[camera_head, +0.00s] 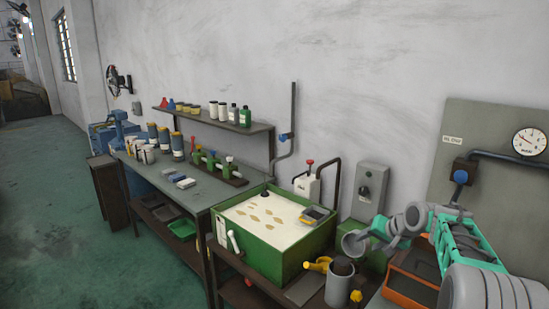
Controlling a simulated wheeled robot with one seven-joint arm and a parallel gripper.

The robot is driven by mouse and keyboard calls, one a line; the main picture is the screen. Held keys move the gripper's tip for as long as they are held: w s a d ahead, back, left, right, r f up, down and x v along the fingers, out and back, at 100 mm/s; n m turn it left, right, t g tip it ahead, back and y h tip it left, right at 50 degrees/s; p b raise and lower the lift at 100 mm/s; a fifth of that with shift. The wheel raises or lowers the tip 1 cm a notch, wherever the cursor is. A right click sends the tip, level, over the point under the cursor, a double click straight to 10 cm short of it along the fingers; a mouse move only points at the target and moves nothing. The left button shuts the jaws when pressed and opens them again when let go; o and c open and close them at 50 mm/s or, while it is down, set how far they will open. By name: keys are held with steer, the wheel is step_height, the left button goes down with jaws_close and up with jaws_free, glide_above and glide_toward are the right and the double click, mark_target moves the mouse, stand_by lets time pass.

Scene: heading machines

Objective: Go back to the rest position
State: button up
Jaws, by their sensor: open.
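My arm reaches in from the right edge, with grey joints and a teal link. My gripper (355,243) is at its far end, small in the picture, above the bench and just right of the green tank. It is open, and I see nothing held in it. Its fingers are hard to make out at this size. A grey cup (337,287) with dark contents stands below it, and a yellow-handled tool (318,264) is beside the cup. No rest position is marked in view.
A green tank (292,262) of pale liquid stands left of my gripper. A grey switch box (369,188) and a gauge panel (482,122) are behind. An orange-rimmed tray (408,291) lies under my arm. A long bench (190,195) holds several containers. Green floor (45,215) is clear at left.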

steer(key=s+a+f+n+g+h+b, duration=0.1)
steer(key=s+a+b, duration=0.1)
steer(key=s+a, duration=0.5)
steer(key=s+a+f+n+g+h+b, duration=0.15)
steer(key=s+a, duration=0.35)
steer(key=s, duration=0.5)
steer(key=s+a+f+n+g+b, duration=0.1)
steer(key=s+f, duration=0.3)
steer(key=s, duration=0.5)
steer(key=s+a+f+n+g+b, duration=0.1)
steer(key=s+f, duration=0.3)
steer(key=s, duration=0.5)
steer(key=shift+f+b, duration=0.2)
steer(key=shift+b, duration=0.5)
